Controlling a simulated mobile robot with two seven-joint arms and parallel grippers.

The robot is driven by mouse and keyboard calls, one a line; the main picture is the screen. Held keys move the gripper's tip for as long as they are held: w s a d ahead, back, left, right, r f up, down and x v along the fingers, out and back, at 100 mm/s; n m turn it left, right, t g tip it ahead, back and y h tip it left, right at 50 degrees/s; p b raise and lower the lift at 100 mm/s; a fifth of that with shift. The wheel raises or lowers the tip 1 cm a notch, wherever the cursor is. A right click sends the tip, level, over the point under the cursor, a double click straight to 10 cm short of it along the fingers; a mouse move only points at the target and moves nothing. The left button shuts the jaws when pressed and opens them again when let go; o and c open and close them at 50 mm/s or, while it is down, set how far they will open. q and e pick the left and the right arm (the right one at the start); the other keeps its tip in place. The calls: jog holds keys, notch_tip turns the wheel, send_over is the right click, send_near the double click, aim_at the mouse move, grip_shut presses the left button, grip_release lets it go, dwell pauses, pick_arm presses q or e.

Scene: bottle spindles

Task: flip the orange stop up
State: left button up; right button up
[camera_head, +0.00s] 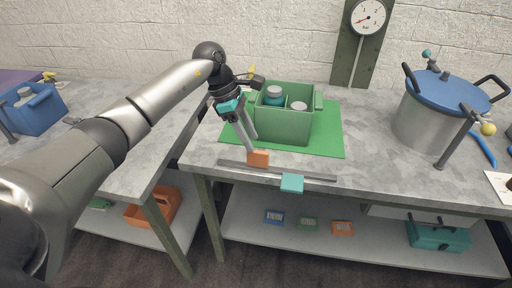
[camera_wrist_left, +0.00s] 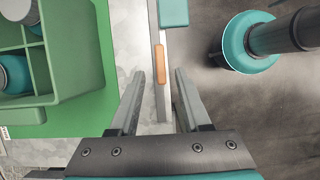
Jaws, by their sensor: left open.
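The orange stop (camera_head: 258,158) sits on the metal rail (camera_head: 318,176) along the table's front edge. It appears to stand up from the rail, and in the left wrist view the orange stop (camera_wrist_left: 160,64) looks narrow, as if seen edge-on. A teal stop (camera_head: 292,183) farther right on the rail extends outward past the front edge. My left gripper (camera_head: 252,144) points down at the orange stop, open and empty. In the left wrist view its fingertips (camera_wrist_left: 159,73) lie on either side of the stop; contact cannot be told. My right gripper is not in view.
A green divided crate (camera_head: 285,127) with bottles stands on a green mat (camera_head: 330,135) just behind the rail. A large pot (camera_head: 425,122) with a blue lid stands at the right. The floor before the table is clear.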

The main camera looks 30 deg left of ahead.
pick_arm(q)
jog(key=v, duration=0.9)
jog(key=shift+r+p, duration=0.15)
jog(key=shift+p, duration=0.3)
jog(key=shift+a, duration=0.15)
